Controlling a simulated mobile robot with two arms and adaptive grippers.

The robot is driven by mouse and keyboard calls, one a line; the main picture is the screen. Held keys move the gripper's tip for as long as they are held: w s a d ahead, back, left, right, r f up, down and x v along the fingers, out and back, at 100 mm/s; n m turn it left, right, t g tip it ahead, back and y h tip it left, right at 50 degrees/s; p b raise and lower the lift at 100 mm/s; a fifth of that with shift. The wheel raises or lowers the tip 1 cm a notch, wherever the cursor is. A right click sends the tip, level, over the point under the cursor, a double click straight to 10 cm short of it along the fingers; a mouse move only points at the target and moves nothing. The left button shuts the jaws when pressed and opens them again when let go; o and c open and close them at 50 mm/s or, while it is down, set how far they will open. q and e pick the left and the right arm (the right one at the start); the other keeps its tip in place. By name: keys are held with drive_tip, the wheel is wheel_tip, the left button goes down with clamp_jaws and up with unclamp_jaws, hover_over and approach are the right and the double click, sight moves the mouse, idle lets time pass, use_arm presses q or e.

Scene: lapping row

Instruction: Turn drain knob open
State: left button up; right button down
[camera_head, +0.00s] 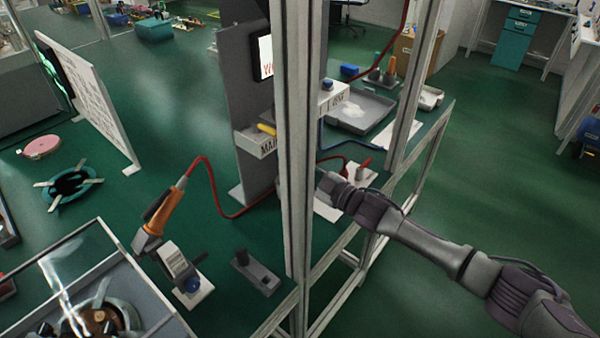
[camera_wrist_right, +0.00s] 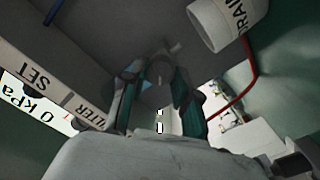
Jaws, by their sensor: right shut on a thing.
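My right arm comes in from the right in the head view. Its wrist end reaches in beside the metal frame post, and the fingers are hidden there. In the right wrist view my right gripper (camera_wrist_right: 157,103) has its two teal-padded fingers on either side of a small dark grey knob (camera_wrist_right: 160,68), which I take to be the drain knob. The gripper is shut on it. The knob's turn position is too dim to tell. A white cylinder (camera_wrist_right: 217,24) lettered DRAIN is up and to the right of the fingers. My left gripper is in neither view.
The upright post (camera_head: 298,150) blocks part of the head view. A red hose (camera_head: 222,205) runs to an orange-handled tool (camera_head: 165,212). A grey tray (camera_head: 362,110) lies behind the posts. A panel lettered SET and 0 kPa (camera_wrist_right: 42,97) is left of the fingers.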

drive_tip(key=shift+f+n+b, duration=0.15)
drive_tip(key=shift+n+b, duration=0.65)
drive_tip(key=shift+n, duration=3.4)
drive_tip(key=c, duration=0.9)
unclamp_jaws()
drive_tip(key=shift+o, duration=0.2)
drive_tip(key=v, duration=1.2)
